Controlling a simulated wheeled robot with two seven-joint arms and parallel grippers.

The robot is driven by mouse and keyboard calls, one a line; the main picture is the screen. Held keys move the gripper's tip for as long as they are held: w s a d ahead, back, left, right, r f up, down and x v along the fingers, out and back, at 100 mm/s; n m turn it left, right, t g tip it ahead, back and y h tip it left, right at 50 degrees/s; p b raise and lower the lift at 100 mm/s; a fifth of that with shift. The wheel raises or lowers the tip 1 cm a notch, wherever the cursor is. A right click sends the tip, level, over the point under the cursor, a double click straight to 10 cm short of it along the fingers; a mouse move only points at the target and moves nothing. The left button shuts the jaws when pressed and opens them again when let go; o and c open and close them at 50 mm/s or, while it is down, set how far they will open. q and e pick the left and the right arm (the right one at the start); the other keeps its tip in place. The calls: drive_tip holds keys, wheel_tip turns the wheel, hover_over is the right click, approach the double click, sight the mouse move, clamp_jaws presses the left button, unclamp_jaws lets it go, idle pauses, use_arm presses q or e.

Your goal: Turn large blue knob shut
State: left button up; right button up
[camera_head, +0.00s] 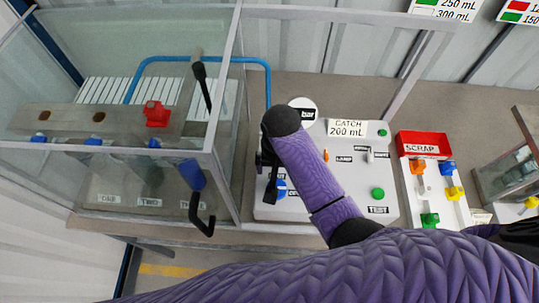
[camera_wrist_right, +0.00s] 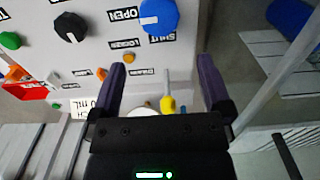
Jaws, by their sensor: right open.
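The large blue knob (camera_wrist_right: 160,16) shows at the top of the right wrist view, on a pale panel. It lies beyond my fingertips and apart from them. Its white mark lies on its left side, towards the OPEN label (camera_wrist_right: 123,14); the SHUT label (camera_wrist_right: 163,39) is just below it in that view. In the head view the knob (camera_head: 281,188) is partly hidden behind my right gripper (camera_head: 270,185). My right gripper (camera_wrist_right: 162,63) is open with nothing between its fingertips. My left gripper is not in view.
A black knob (camera_wrist_right: 70,27) sits beside the blue one. A green button (camera_head: 377,193) is on the panel's right. A glass-walled tank (camera_head: 222,175) with a black hooked handle (camera_head: 202,222) stands close at left. A red SCRAP tray (camera_head: 424,137) is at right.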

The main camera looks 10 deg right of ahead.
sight(277, 186)
drive_tip(key=shift+w+f, duration=0.15)
drive_tip(key=shift+w, duration=0.15)
drive_tip(key=f, duration=0.1)
drive_tip(key=f+b, duration=0.1)
drive_tip(key=f, duration=0.1)
drive_tip(key=s+f+b, duration=0.1)
drive_tip(key=f, duration=0.1)
drive_tip(key=shift+f, duration=0.25)
wheel_tip(277, 186, down, 3)
drive_tip(key=shift+w+f+b, duration=0.1)
drive_tip(key=shift+b, duration=0.7)
drive_tip(key=shift+f, duration=0.4)
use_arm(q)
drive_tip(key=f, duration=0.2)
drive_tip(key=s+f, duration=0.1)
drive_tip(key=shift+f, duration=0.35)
use_arm(e)
drive_tip(key=shift+c, duration=0.7)
drive_tip(key=shift+r, duration=0.1)
drive_tip(key=c, duration=1)
